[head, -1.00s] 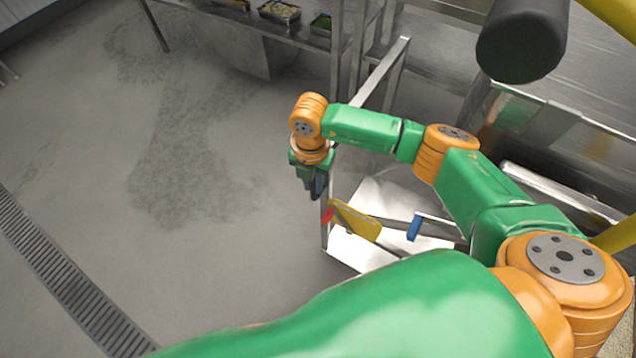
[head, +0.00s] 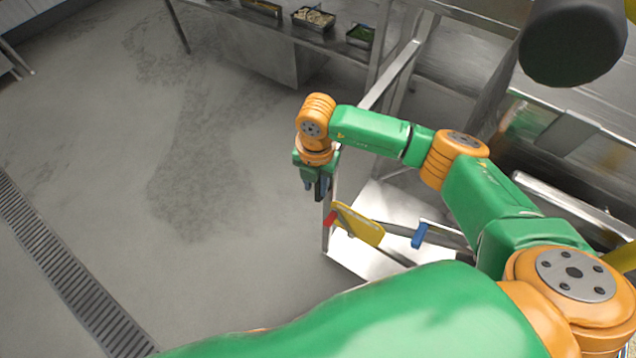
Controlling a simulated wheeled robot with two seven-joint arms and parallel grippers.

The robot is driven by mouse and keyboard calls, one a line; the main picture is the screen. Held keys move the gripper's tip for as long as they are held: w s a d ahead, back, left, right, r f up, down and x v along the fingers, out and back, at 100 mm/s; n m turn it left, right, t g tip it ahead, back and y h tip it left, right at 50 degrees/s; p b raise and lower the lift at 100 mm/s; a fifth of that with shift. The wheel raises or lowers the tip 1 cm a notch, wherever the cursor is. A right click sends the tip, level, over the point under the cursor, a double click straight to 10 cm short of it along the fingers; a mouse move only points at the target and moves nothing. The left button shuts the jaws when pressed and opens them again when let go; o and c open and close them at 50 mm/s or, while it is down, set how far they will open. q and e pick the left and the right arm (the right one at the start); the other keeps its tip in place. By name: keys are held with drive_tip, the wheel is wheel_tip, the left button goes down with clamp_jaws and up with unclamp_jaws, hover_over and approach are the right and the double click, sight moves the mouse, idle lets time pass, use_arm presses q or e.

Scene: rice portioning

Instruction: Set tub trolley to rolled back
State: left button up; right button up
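A low stainless-steel frame with a pale flat shelf (head: 368,262) stands right of centre in the head view. It looks like the tub trolley, but my arm covers much of it and no wheels show. Its upright rail (head: 390,78) rises behind my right forearm. My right gripper (head: 316,192) points down at the frame's left corner, close beside a thin upright post (head: 326,225). I cannot tell whether it touches the post, or whether its dark fingers are parted or closed. My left gripper is out of view.
A yellow board (head: 358,224) and a blue-handled tool (head: 419,235) lie over the frame. A steel counter (head: 330,42) with food trays stands behind. A steel unit fills the right side. Open floor (head: 110,190) with a drain grate (head: 70,275) lies left.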

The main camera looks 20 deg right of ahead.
drive_tip(key=shift+o, duration=1.1)
drive_tip(key=shift+a, duration=0.15)
wheel_tip(320, 180, up, 7)
drive_tip(key=shift+r+b, duration=0.1)
drive_tip(key=shift+b, duration=0.4)
